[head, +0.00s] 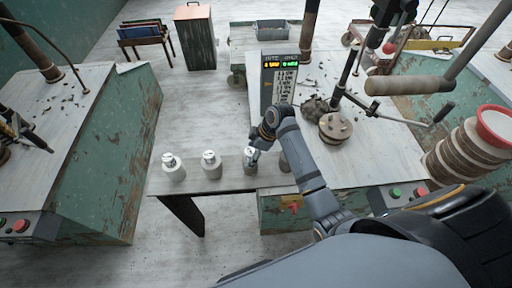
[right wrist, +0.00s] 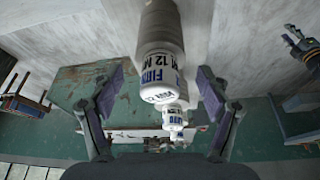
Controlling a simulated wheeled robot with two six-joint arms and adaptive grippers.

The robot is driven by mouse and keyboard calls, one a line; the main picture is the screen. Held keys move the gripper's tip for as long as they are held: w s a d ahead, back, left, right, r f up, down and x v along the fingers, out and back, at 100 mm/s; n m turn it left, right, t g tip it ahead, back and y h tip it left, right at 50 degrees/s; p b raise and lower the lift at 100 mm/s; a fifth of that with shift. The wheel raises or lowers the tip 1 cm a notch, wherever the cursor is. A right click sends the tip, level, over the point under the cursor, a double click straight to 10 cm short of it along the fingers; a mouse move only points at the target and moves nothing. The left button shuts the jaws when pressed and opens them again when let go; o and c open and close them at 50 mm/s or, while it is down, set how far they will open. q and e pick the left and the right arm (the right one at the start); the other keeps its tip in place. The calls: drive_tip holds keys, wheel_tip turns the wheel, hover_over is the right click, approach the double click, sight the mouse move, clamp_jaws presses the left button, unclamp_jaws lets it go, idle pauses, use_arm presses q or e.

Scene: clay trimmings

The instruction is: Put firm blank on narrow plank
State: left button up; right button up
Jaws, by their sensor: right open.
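Several pale cylindrical blanks stand in a row along a narrow light plank-like ledge (head: 225,184) in the head view. They include a left one (head: 174,170), a middle one (head: 211,166) and one (head: 250,163) at my right gripper (head: 258,141). Another, greyer one (head: 285,163) is partly hidden behind my right arm. In the right wrist view, a blank with blue lettering that seems to read "FIRM 12 M" (right wrist: 160,42) lies between the open fingers of my right gripper (right wrist: 168,100), without visible contact. A further blank (right wrist: 172,119) shows beyond it. A dark jointed shape, probably my left gripper (right wrist: 300,42), is at the right edge.
A round disc (head: 335,128) and clay trimmings lie on the right workbench, with a crank and handle (head: 408,86) above. A green bench (head: 100,160) is at left. Bare floor lies between.

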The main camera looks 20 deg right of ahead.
drive_tip(key=v, duration=0.6)
drive_tip(key=shift+s+d+r+b, duration=0.1)
drive_tip(key=shift+d+r+b, duration=0.05)
drive_tip(key=shift+r+b, duration=0.15)
drive_tip(key=shift+f, duration=0.1)
